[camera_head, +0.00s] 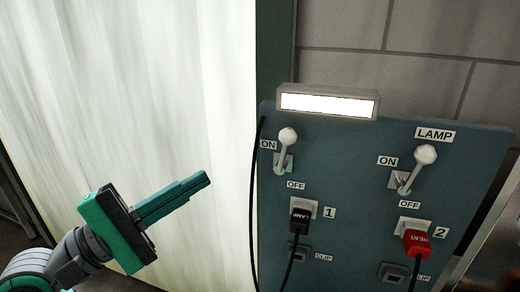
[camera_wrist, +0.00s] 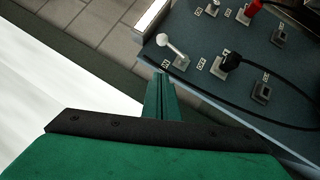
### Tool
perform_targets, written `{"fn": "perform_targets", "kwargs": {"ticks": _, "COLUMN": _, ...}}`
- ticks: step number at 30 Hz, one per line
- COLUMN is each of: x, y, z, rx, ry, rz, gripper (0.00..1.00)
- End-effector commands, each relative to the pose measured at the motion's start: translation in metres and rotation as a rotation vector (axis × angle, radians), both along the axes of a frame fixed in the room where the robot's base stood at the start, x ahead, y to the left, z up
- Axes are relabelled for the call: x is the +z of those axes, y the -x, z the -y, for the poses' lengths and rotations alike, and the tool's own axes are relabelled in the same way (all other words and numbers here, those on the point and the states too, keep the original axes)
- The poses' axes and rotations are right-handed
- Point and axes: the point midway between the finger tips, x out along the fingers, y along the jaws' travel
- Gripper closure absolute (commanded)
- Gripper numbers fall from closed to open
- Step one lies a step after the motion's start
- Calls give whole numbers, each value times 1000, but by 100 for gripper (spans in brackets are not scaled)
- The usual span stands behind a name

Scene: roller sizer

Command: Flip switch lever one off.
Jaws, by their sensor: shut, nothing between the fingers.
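Switch lever one (camera_head: 286,148) is a white-knobbed lever at the upper left of the blue-grey panel (camera_head: 350,165). It points up, with its knob by the ON label and the OFF label below it. It also shows in the wrist view (camera_wrist: 172,48). My gripper (camera_head: 205,177) is green, shut and empty, to the left of the panel and lower than the lever. In the wrist view its fingertips (camera_wrist: 161,78) appear just below the lever, apart from it.
Lever two (camera_head: 421,165) is also up, under the LAMP label. A black plug (camera_head: 300,217) and a red plug (camera_head: 416,243) sit in sockets below, with cables hanging. A lit lamp (camera_head: 328,103) tops the panel. A pale curtain-like surface (camera_head: 130,90) lies behind my gripper.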

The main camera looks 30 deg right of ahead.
Motion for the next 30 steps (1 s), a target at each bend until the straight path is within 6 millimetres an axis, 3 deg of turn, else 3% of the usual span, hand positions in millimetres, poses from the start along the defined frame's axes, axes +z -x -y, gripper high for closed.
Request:
{"fn": "perform_targets", "kwargs": {"ticks": 14, "x": 2, "y": 0, "z": 8, "rx": -4, "ry": -2, "rz": 1, "gripper": 100}}
{"fn": "perform_targets", "kwargs": {"ticks": 30, "x": 25, "y": -8, "z": 97, "rx": -5, "ry": -1, "rz": 2, "gripper": 100}}
